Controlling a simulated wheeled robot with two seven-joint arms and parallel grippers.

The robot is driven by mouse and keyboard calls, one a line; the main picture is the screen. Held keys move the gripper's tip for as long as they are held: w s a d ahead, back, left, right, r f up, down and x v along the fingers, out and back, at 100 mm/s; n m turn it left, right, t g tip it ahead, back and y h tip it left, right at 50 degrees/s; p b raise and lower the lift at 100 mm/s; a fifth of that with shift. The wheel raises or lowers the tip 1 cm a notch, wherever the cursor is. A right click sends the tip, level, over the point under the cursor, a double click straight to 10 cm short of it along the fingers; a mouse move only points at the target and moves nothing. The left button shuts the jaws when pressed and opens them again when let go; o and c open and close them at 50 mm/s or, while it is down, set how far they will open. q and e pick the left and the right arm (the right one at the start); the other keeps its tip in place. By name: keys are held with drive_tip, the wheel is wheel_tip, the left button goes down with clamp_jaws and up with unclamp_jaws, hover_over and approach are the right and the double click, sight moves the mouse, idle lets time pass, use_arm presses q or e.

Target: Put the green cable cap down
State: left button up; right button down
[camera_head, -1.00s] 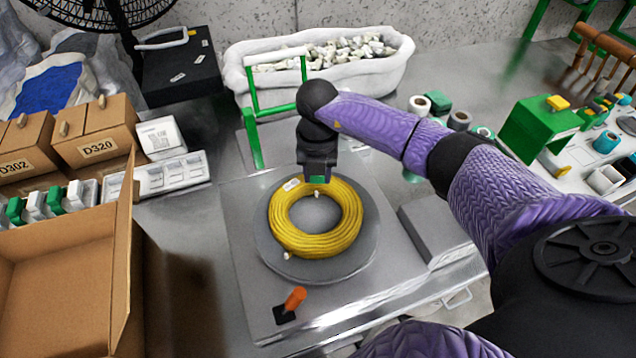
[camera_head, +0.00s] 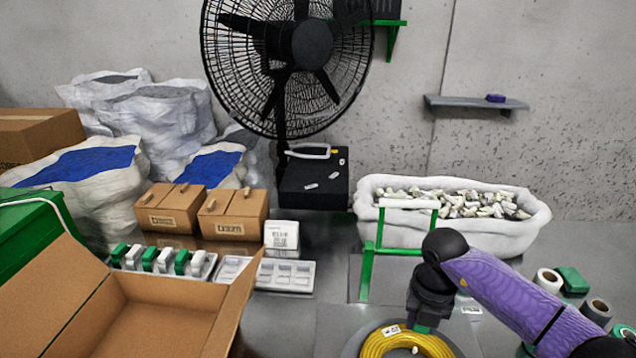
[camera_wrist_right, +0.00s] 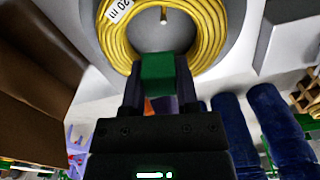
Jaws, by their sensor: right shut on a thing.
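My right gripper (camera_head: 422,324) points down just beyond the far rim of the yellow cable coil (camera_head: 376,346). It is shut on the green cable cap (camera_wrist_right: 157,75), which shows clearly between the fingers in the right wrist view. In the head view only a small green part of the cap shows below the gripper. The coil (camera_wrist_right: 211,40) lies on a round grey plate, with a white label and a short cable end. The cap overlaps the coil's edge in the wrist view; I cannot tell whether they touch. My left gripper is not in view.
A tray of green and white caps (camera_head: 205,270) stands at the left, with an empty white compartment tray (camera_head: 262,282) beside it. An open cardboard box (camera_head: 85,287) is in front. A green-and-white frame (camera_head: 367,270) and a white bin (camera_head: 370,235) stand behind my right arm.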

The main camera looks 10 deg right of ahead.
drive_tip(key=s+a+r+m, duration=0.4)
drive_tip(key=a+r+m, duration=0.1)
drive_tip(key=m, duration=1)
drive_tip(key=s+a+r+m, duration=0.4)
drive_tip(key=r+m, duration=0.2)
drive_tip(key=m, duration=0.9)
drive_tip(key=shift+a+r+m, duration=0.15)
drive_tip(key=shift+a+m, duration=0.2)
drive_tip(key=shift+m, duration=0.05)
